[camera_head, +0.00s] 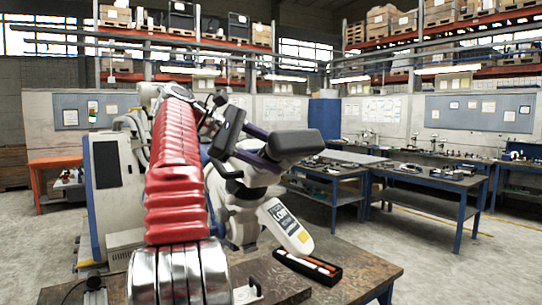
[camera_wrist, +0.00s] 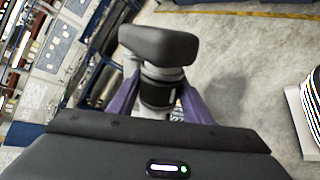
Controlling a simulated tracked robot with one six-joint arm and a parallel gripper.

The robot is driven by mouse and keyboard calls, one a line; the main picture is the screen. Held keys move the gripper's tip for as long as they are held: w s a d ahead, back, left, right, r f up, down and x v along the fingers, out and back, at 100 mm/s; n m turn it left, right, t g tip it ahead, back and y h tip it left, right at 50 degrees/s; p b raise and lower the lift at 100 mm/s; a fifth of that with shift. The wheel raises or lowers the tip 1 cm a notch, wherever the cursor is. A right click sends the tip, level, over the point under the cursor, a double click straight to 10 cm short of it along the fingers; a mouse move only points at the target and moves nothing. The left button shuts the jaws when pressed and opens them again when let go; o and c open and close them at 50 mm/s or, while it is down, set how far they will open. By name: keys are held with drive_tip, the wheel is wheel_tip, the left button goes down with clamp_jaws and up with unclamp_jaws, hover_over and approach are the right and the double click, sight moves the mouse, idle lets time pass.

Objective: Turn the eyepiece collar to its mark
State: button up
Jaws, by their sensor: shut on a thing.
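The white microscope (camera_head: 285,225) stands on a brown bench, its head leaning toward the right. Its black eyepiece cup (camera_head: 295,142) sticks out at upper right and shows large in the wrist view (camera_wrist: 158,45). Below the cup, the dark eyepiece collar (camera_wrist: 157,92) sits between the purple fingers of my gripper (camera_wrist: 160,103). My gripper is shut on the collar, one finger on each side. In the head view my gripper (camera_head: 258,148) is beside the cup, and the collar is mostly hidden. A small pale stripe shows at the collar's right; whether it lines up with a mark cannot be told.
An open black case (camera_head: 308,267) with orange-red items lies on the bench (camera_head: 355,275) to the right of the microscope base. A white cabinet (camera_head: 112,185) stands at left. Blue-legged worktables (camera_head: 425,178) stand behind at right, with open floor between.

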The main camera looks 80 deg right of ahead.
drive_tip(key=shift+f, duration=0.25)
drive_tip(key=o, duration=1)
drive_tip(key=shift+r, duration=0.15)
drive_tip(key=shift+o, duration=0.2)
